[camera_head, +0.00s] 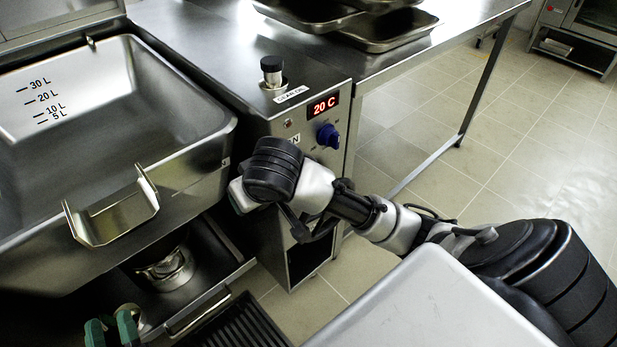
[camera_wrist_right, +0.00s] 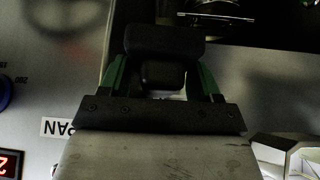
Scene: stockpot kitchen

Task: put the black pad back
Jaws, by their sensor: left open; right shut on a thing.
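The black pad (camera_wrist_right: 165,40) shows in the right wrist view as a dark block between the green fingers of my right gripper (camera_wrist_right: 161,78). My right gripper is shut on it. In the head view the right wrist is in front of the steel unit's panel, left of the blue knob, and hides the pad. My left gripper (camera_head: 111,331) shows only as two green fingers at the bottom left edge of the head view, apart and with nothing seen between them.
A steel pan basin (camera_head: 180,165) with litre marks stands at left, its handle (camera_head: 120,215) sticking out in front. The control unit (camera_head: 318,70) has a red 20 C display and a blue knob (camera_head: 328,136). A black ribbed grate (camera_head: 240,325) lies low in front. Tiled floor is clear at right.

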